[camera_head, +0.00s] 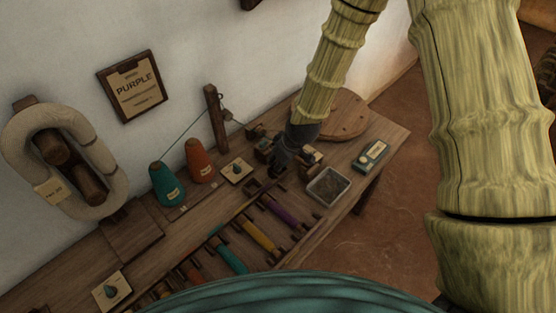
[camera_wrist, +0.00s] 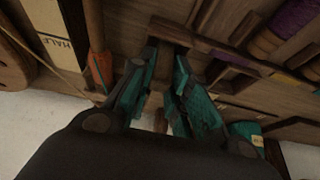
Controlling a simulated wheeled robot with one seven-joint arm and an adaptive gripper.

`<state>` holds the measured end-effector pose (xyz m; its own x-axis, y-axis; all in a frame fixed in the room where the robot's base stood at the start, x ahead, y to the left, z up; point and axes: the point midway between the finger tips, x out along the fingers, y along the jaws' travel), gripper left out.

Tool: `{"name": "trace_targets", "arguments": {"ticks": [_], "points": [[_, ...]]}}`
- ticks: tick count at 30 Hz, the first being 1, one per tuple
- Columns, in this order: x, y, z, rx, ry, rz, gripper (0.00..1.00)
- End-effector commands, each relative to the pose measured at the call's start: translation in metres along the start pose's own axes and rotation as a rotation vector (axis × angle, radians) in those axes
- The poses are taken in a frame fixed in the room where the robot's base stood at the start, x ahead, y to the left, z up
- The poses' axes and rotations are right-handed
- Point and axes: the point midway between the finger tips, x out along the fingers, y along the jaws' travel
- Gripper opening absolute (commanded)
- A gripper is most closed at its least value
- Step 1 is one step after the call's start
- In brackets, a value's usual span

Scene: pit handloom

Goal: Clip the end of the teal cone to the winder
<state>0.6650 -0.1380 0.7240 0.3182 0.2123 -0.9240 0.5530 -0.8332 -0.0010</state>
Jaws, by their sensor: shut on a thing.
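The teal cone (camera_head: 168,187) stands upright on the wooden bench in the head view. Its thin teal yarn (camera_head: 187,134) rises to the right, to the wooden post (camera_head: 214,118). My gripper (camera_head: 277,172) is low over the bench, right of the cones, beside the wooden blocks of what looks like the winder (camera_head: 310,156). Part of the winder is hidden behind my gripper.
An orange cone (camera_head: 201,162) stands beside the teal one. A rack with teal, yellow and purple bobbins (camera_head: 283,215) lies at the bench's front. A grey tray (camera_head: 328,186) and a small box (camera_head: 371,155) are to the right. A round wooden disc (camera_head: 345,112) lies behind.

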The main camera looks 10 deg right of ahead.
Motion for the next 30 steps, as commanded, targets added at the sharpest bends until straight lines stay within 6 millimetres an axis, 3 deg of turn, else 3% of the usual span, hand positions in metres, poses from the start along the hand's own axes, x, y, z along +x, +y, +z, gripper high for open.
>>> {"name": "trace_targets", "arguments": {"ticks": [6,7,11,17,21,30], "points": [[-0.0001,-0.0001,0.0,0.0,0.0,0.0,0.06],[-0.0001,-0.0001,0.0001,0.0,0.0,0.0,0.21],[-0.0001,-0.0001,0.0001,0.0,0.0,0.0,0.44],[-0.0001,-0.0001,0.0001,0.0,0.0,0.0,0.44],[-0.0001,-0.0001,0.0002,0.0,0.0,0.0,0.58],[-0.0008,-0.0001,-0.0001,0.0,0.0,0.0,0.58]]}}
